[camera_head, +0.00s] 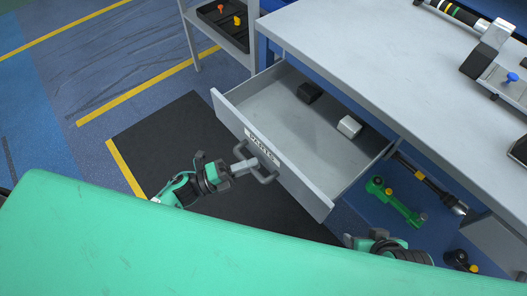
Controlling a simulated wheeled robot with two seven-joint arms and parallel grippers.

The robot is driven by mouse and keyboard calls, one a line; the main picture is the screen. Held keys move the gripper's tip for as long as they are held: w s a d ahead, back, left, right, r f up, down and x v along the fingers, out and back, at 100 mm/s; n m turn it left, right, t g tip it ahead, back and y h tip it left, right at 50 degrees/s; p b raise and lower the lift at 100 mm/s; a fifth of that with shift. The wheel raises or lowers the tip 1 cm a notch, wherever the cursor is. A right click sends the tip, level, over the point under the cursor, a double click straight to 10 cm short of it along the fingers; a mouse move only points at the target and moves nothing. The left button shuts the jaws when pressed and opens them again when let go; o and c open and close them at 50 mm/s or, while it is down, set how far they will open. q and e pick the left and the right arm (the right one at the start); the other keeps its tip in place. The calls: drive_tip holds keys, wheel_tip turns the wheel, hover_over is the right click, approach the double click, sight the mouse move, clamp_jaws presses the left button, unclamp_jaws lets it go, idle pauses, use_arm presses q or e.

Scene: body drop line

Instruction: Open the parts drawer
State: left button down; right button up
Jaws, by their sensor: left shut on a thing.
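The grey parts drawer (290,171) is pulled out from under the workbench, its front panel (228,113) tilted across the picture with a "PARTS" label. A dark block (309,92) and a light grey block (349,127) lie inside it. My left gripper (250,165) is at the drawer's handle (266,176) and shut on it. My right arm (390,248) shows at the bottom, partly behind my green body. Its gripper's fingers are hidden.
The grey workbench top (360,50) is above the drawer. A shelf with a dark tray (226,22) stands at the top. A green tool (397,203) and a dark tool (430,182) are under the bench at right. A black mat (165,140) covers the floor at left.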

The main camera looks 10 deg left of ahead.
use_arm(q)
drive_tip(key=shift+s+a, duration=0.65)
drive_tip(key=shift+s, duration=0.2)
drive_tip(key=c, duration=1.4)
unclamp_jaws()
drive_tip(key=shift+o, duration=0.2)
drive_tip(key=v, duration=1.4)
drive_tip(key=shift+d, duration=0.1)
drive_tip(key=shift+w, duration=0.1)
